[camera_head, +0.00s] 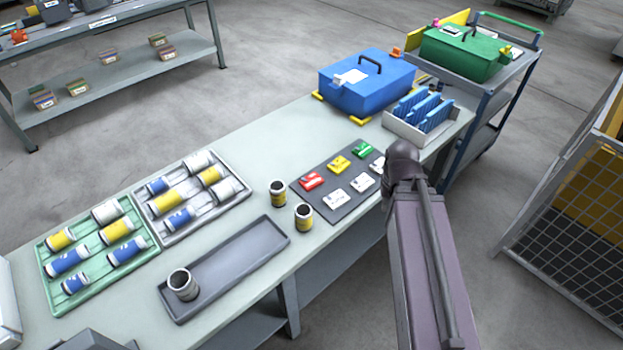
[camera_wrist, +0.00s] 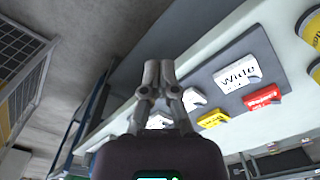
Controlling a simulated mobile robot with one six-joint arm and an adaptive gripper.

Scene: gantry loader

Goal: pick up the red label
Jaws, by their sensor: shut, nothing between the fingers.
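The red label (camera_head: 312,181) lies flat at the left end of the far row on a dark grey mat (camera_head: 316,198), left of a yellow label (camera_head: 339,164) and a green label (camera_head: 363,150). In the wrist view the red label (camera_wrist: 263,97) is right of my gripper, behind a white label reading "Wide" (camera_wrist: 238,74). My gripper (camera_wrist: 159,66) is shut and empty, its fingers together, off to the side of the red label and apart from it. In the head view my own arm hides the gripper.
White labels (camera_head: 334,198) form the mat's near row. Two yellow-banded cups (camera_head: 278,198) stand just left of the mat. A grey tray (camera_head: 235,262) holds a can. A blue case (camera_head: 345,97) and a grey rack (camera_head: 405,133) of blue parts stand farther back. A mesh cage (camera_head: 560,220) is at right.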

